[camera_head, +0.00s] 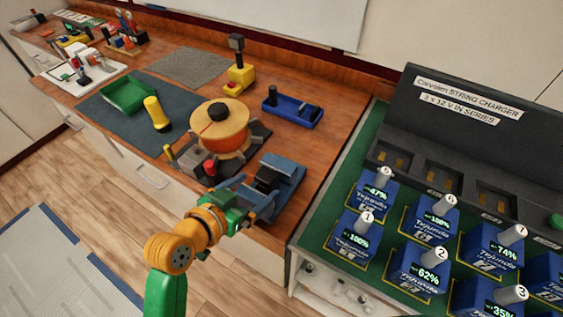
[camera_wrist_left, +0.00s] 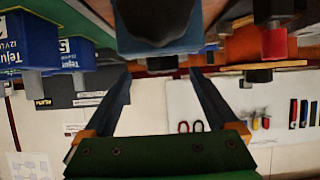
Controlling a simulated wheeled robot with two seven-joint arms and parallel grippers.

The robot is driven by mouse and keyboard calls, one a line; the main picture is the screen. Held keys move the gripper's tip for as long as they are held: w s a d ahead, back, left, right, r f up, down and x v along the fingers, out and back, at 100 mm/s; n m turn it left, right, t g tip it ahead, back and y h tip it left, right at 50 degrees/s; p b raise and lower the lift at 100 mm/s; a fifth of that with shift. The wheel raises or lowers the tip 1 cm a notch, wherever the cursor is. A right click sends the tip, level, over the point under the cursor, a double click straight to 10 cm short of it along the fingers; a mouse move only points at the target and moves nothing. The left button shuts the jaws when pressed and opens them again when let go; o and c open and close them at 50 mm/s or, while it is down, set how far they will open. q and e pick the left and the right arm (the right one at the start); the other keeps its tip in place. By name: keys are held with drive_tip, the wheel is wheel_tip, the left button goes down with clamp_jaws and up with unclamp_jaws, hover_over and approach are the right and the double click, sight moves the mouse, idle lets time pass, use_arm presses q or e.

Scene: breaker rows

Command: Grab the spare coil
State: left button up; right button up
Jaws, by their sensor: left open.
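A round orange coil-like spool (camera_head: 220,128) with a pale wooden top and black knob sits on a dark base on the wooden bench. I cannot tell whether it is the spare coil. My left gripper (camera_head: 250,207) is at the bench's front edge, beside a blue holder (camera_head: 277,188) with a dark block in it. In the left wrist view the two fingers of my left gripper (camera_wrist_left: 160,76) are apart with nothing between them. A dark, blue-edged body (camera_wrist_left: 158,25) is just beyond the fingertips. My right gripper is not in view.
At right, several numbered blue batteries (camera_head: 419,270) stand before a black charger (camera_head: 465,125). The grey mat (camera_head: 190,66) is clear.

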sight(261, 180)
use_arm(q)
drive_tip(key=shift+w+d+f+p, duration=0.2)
drive_tip(key=shift+w+d+p, duration=0.15)
drive_tip(key=shift+w, duration=0.4)
drive_tip(key=x, duration=0.4)
drive_tip(key=shift+w+d+f, duration=0.1)
drive_tip(key=shift+w+f, duration=0.1)
drive_tip(key=shift+w, duration=0.05)
drive_tip(key=shift+s+r, duration=0.1)
drive_tip(key=shift+s, duration=0.05)
drive_tip(key=c, duration=0.8)
clamp_jaws()
